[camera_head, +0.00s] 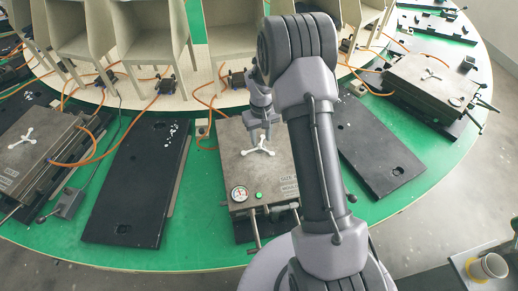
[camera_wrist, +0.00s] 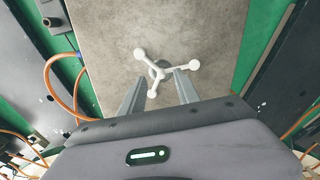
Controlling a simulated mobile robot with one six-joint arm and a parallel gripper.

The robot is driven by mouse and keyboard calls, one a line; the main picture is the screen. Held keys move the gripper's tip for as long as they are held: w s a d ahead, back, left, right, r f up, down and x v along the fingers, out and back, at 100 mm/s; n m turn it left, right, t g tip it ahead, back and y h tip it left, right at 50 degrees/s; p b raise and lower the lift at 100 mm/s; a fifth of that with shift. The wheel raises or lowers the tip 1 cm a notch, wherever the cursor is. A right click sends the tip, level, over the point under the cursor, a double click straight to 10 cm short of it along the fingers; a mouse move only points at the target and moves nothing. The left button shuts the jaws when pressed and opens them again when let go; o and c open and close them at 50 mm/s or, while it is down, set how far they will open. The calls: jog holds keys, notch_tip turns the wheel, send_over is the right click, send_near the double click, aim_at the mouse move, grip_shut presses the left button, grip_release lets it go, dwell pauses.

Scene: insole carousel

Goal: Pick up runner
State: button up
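The runner, a white three-armed piece with round ends, lies on top of the grey metal mould (camera_head: 245,190) at the centre of the head view. In the head view the runner (camera_head: 260,147) is just below my gripper (camera_head: 262,130). In the wrist view the runner (camera_wrist: 158,74) appears at and just beyond the fingertips of my gripper (camera_wrist: 160,82). My fingers are apart, with a clear gap between them, so the gripper is open. One runner arm reaches towards the gap. I cannot tell whether the fingers touch it.
Similar white runners lie on the left mould (camera_head: 27,138) and the right mould (camera_head: 431,75). Black plates (camera_head: 135,180) lie beside the moulds on the green carousel. Orange hoses (camera_head: 95,150) loop around them. A cup (camera_head: 488,267) stands on a small table at the lower right.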

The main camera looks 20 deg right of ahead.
aim_at(260, 145)
jog(key=f, duration=0.4)
jog(key=shift+w, duration=0.35)
jog(key=shift+r, duration=0.1)
grip_shut()
